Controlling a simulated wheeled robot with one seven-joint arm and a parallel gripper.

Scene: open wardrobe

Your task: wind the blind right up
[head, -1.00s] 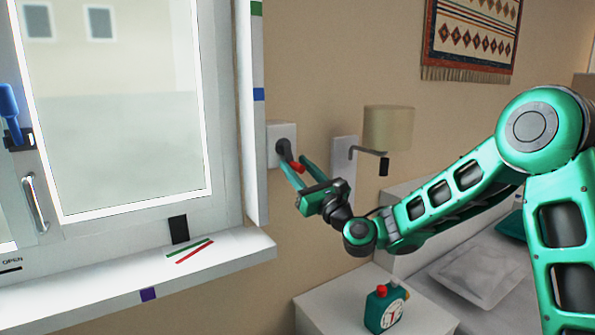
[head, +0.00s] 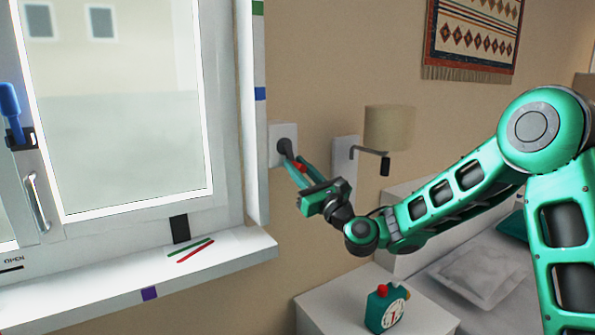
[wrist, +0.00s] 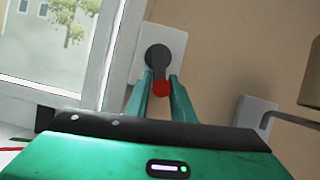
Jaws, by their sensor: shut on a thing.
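A dark winding crank (head: 284,147) sits on a white wall plate (head: 277,158), just right of the window. Its red handle knob (head: 301,167) sticks out at the crank's lower right end. In the wrist view the dark crank (wrist: 158,56) points down to the red knob (wrist: 161,88). My gripper (head: 298,162) is shut on the red knob, with one green finger on each side of it; the fingertips also show in the wrist view (wrist: 160,76). No blind fabric shows against the visible glass (head: 125,100).
A wall lamp (head: 388,128) hangs just right of the gripper. Below are a bedside table (head: 345,305) with a green clock (head: 387,307) and a bed with pillows (head: 480,268). The windowsill (head: 110,280) juts out at left, with red and green strips on it.

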